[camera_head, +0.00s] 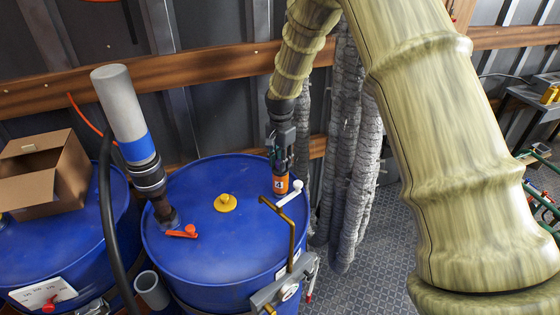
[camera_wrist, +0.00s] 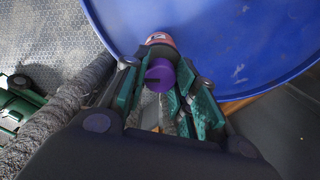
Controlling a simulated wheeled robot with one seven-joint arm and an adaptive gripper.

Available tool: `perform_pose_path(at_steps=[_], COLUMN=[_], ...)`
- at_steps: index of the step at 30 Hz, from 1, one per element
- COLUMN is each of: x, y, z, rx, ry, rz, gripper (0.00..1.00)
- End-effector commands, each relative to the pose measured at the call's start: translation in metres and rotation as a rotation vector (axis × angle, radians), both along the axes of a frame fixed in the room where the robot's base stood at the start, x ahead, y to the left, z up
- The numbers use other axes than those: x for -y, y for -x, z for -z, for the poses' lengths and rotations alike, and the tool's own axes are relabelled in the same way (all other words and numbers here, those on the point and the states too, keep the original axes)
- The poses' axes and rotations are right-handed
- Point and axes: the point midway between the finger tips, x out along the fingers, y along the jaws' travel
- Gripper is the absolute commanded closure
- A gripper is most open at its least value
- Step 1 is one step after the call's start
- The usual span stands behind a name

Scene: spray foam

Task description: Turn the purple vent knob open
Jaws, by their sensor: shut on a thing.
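The purple vent knob (camera_wrist: 160,74) sits between the fingers of my gripper (camera_wrist: 161,84) in the wrist view. The fingers are shut on it, one on each side. An orange-red fitting with a number label (camera_wrist: 159,39) is just beyond the knob. In the head view my gripper (camera_head: 280,158) points down over the right back part of the blue drum lid, on top of the orange labelled fitting (camera_head: 280,184). The purple knob cannot be made out in the head view, where the gripper covers that spot.
A white lever (camera_head: 291,193) and a bent brass pipe (camera_head: 284,228) are close to the fitting. The blue drum (camera_head: 215,262) also bears a yellow cap (camera_head: 225,203), a red-handled valve (camera_head: 181,232) and a grey pipe (camera_head: 120,105). Wrapped hoses (camera_head: 355,165) hang behind on the right.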

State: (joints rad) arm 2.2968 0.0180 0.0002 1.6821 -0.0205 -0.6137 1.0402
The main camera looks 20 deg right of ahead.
Motion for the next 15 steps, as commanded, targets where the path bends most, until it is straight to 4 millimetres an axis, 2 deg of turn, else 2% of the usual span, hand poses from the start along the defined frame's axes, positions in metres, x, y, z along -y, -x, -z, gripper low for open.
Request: perform_pose_path(at_steps=[15], x=[0.0002], y=[0.0014], z=[0.0028], rx=[-0.003], ry=[-0.001], rz=[-0.49], gripper=[0.96])
